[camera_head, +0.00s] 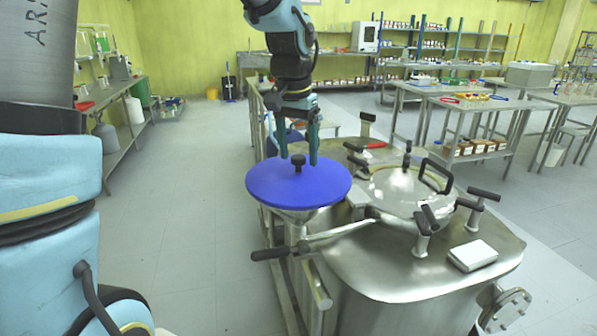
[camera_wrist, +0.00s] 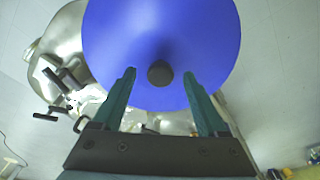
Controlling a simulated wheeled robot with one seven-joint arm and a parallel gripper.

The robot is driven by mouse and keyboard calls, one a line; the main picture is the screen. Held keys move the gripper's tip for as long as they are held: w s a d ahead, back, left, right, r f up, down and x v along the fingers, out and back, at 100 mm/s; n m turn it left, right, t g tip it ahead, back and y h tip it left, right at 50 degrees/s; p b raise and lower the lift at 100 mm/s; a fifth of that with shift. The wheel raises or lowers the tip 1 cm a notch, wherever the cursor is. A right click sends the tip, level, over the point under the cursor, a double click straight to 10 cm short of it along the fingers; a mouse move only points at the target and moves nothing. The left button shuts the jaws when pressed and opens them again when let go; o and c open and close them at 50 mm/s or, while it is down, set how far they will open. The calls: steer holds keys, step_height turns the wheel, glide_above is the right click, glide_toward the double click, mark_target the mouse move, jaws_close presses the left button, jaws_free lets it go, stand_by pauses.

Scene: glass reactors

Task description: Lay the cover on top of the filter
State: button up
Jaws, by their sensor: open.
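The cover is a round blue disc (camera_head: 285,187) with a dark knob (camera_head: 298,162) at its centre. In the head view it lies level over the top of the metal filter (camera_head: 292,214), whose pale underside shows below the disc; most of the filter is hidden. My gripper (camera_head: 299,163) points down just above the disc, its two green fingers apart on either side of the knob. In the wrist view the blue disc (camera_wrist: 160,40) fills the upper middle, with the knob (camera_wrist: 160,74) between the open fingertips and a gap on each side.
A steel reactor vessel (camera_head: 385,270) with a round lid, black clamp handles and a white box (camera_head: 472,255) stands right beside the filter. A bar with a black handle (camera_head: 270,254) juts out in front. Open floor (camera_head: 190,210) lies to the left.

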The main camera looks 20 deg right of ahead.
steer(key=shift+w+d+f, duration=0.1)
steer(key=shift+f, duration=0.9)
jaws_close()
